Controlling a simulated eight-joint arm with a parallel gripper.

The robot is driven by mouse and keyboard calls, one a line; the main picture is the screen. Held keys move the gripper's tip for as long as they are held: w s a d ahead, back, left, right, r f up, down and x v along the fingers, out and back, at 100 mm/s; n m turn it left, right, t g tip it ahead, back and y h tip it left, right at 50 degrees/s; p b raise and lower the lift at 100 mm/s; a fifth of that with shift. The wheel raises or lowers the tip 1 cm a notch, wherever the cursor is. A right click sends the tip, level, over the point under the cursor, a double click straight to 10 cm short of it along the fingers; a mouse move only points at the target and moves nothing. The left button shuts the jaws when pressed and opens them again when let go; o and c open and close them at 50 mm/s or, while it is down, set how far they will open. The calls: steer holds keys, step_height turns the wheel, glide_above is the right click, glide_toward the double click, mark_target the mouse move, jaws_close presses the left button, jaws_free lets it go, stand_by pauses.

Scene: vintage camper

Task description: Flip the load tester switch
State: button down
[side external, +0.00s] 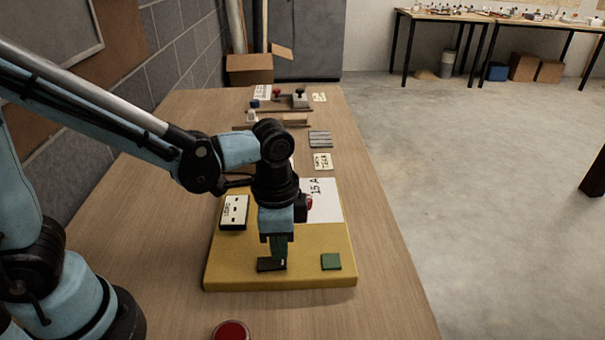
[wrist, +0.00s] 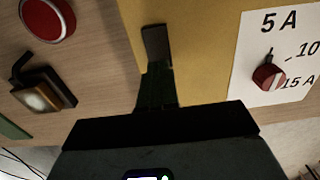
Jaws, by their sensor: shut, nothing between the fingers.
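The load tester is a yellow board (side external: 225,270) lying on the wooden bench; its yellow top also shows in the wrist view (wrist: 205,50). A small dark flat piece (side external: 268,265), possibly the switch, sits near the board's front edge; it appears in the wrist view (wrist: 156,40) just beyond my fingertips. My gripper (side external: 279,264) points down with its green fingers shut and empty, right beside this piece. Whether they touch is unclear. A red knob (wrist: 268,77) stands on a white card (wrist: 285,28) marked 5 A, 10 and 15 A.
A green square (side external: 331,261) and a white-faced meter (side external: 234,211) are on the board. A red round button (side external: 231,331) stands on the bench in front. A dark-framed, lit piece (wrist: 42,92) shows in the wrist view. Cards and small parts lie farther back.

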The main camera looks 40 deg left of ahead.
steer(key=shift+f, duration=0.95)
stand_by(0.5)
steer(key=shift+r, duration=3.55)
steer(key=a+r+n+t, duration=0.3)
steer(key=a+n+t, duration=0.4)
steer(key=a, duration=0.5)
steer(key=shift+s+n, duration=0.35)
steer(key=shift+n, duration=0.65)
